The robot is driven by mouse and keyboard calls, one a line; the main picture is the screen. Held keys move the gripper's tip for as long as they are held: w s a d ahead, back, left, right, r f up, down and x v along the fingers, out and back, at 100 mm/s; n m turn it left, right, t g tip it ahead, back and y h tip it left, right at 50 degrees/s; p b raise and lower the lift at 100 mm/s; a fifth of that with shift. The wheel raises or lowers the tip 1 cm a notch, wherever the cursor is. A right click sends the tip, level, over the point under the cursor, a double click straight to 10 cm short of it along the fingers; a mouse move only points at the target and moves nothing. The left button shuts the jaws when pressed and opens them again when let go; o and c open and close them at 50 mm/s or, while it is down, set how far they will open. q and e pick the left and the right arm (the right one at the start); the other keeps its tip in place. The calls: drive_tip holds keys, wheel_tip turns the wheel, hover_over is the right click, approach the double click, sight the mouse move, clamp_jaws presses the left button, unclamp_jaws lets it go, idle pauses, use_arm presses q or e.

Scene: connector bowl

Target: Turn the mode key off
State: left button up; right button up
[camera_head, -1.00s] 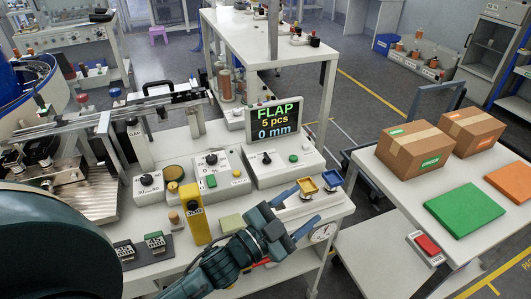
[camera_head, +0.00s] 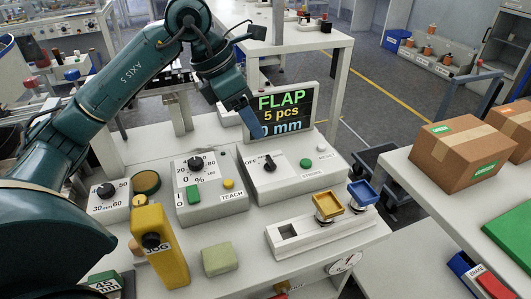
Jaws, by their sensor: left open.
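A grey control box carries a black rotary knob (camera_head: 269,163) with the word OFF printed at its left; other print by it is too small to read. I take this knob for the mode key, and its exact pointing cannot be told. My left gripper (camera_head: 240,110) is open and empty, pointing down above the back of the box, up and left of the knob and apart from it. Its blue finger overlaps the left edge of the FLAP display (camera_head: 285,108) in the picture. My right gripper is not in view.
A box with a dial and the TEACH label (camera_head: 209,188) stands left of the knob's box. A yellow JOG pendant (camera_head: 160,245) stands in front. A white fixture (camera_head: 310,235) with yellow and blue parts lies front right. A green button (camera_head: 306,163) sits right of the knob.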

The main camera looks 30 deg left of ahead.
sight(270, 159)
use_arm(q)
drive_tip(key=shift+y, duration=0.3)
drive_tip(key=x, duration=0.4)
drive_tip(key=a+x, duration=0.1)
drive_tip(key=x, duration=0.3)
drive_tip(key=w+b+x, duration=0.1)
drive_tip(key=x, duration=0.4)
drive_tip(key=shift+a, duration=0.3)
drive_tip(key=shift+c, duration=0.4)
drive_tip(key=c, duration=0.9)
